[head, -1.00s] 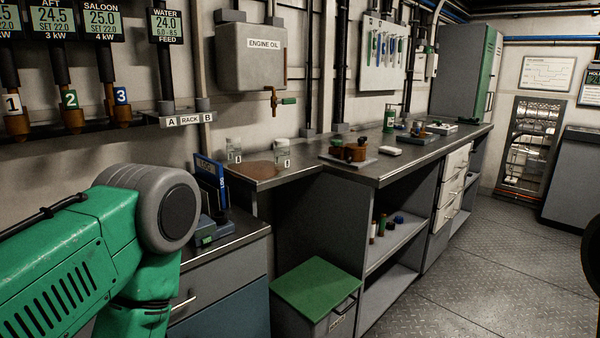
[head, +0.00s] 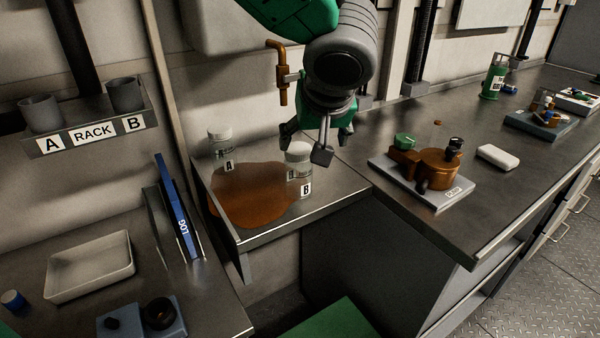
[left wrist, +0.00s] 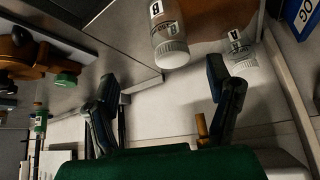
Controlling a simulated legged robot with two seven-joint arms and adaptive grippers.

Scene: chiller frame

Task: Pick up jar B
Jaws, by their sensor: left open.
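Jar B (head: 292,187) is a clear jar with a white lid and a B label. It stands upright at the right edge of a brown puddle (head: 250,195) on the steel bench. Jar A (head: 220,146) stands behind it to the left. My left gripper (head: 312,146) points down, open and empty, close to jar B's lid, with one finger just right of the lid. In the left wrist view, jar B (left wrist: 168,35) lies just beyond the gap between the open fingers (left wrist: 162,80), not gripped. Jar A (left wrist: 240,55) is beyond the right finger. My right gripper is out of view.
A brass tap (head: 280,75) hangs behind the jars. A brown device on a grey plate (head: 425,180) stands to the right. A rack with cups A and B (head: 90,130), a blue log book (head: 178,205) and a white tray (head: 90,265) are at left.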

